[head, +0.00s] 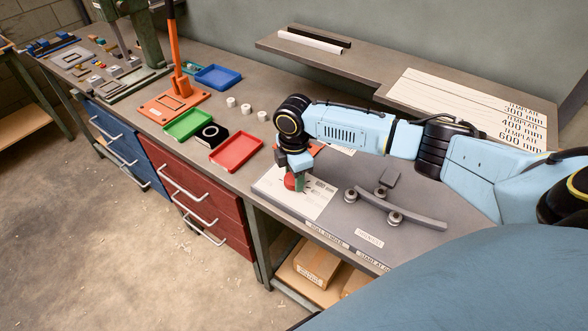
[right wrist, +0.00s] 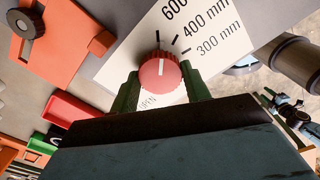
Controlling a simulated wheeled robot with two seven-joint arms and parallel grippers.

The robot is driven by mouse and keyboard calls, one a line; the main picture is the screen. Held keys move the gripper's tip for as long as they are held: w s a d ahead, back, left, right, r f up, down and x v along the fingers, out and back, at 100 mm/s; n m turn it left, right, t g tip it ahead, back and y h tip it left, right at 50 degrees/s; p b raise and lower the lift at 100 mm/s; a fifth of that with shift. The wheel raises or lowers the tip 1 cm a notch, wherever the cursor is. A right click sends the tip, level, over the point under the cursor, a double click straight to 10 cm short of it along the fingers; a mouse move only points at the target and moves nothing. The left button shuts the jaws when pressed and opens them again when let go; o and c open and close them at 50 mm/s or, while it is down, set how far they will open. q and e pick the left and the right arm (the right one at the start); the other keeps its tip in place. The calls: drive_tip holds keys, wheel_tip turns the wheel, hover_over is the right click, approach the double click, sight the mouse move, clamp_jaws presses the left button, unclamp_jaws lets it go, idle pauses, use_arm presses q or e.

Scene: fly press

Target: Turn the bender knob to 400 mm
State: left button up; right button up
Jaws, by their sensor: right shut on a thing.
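The red bender knob (head: 289,182) sits on a white dial plate (head: 316,207) at the left end of the grey bender. My right gripper (head: 297,182) reaches down to it. In the right wrist view, the green fingers of my right gripper (right wrist: 160,90) are on both sides of the knob (right wrist: 158,73), shut on it. The dial (right wrist: 125,62) shows 600 mm, 400 mm and 300 mm, each with a black tick, and a partly hidden "OPEN" below. The knob's white line points about straight up in this view, towards the leftmost tick, by 600 mm. My left gripper is out of view.
The bender's rollers and curved bar (head: 400,210) lie right of the dial. Red (head: 236,152), green (head: 188,124) and blue (head: 217,77) trays stand to the left, near an orange press (head: 174,103). White template boards (head: 465,105) lie behind my right arm.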

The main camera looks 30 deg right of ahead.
drive_tip(key=m+p, duration=0.2)
drive_tip(key=p, duration=0.1)
drive_tip(key=shift+r+m, duration=0.2)
drive_tip(key=shift+m, duration=0.2)
drive_tip(key=shift+f+m+p, duration=0.15)
drive_tip(key=shift+m+p, duration=0.65)
drive_tip(key=shift+p, duration=0.05)
drive_tip(key=o, duration=1)
wheel_tip(320, 180, up, 13)
drive_tip(key=shift+r, duration=0.2)
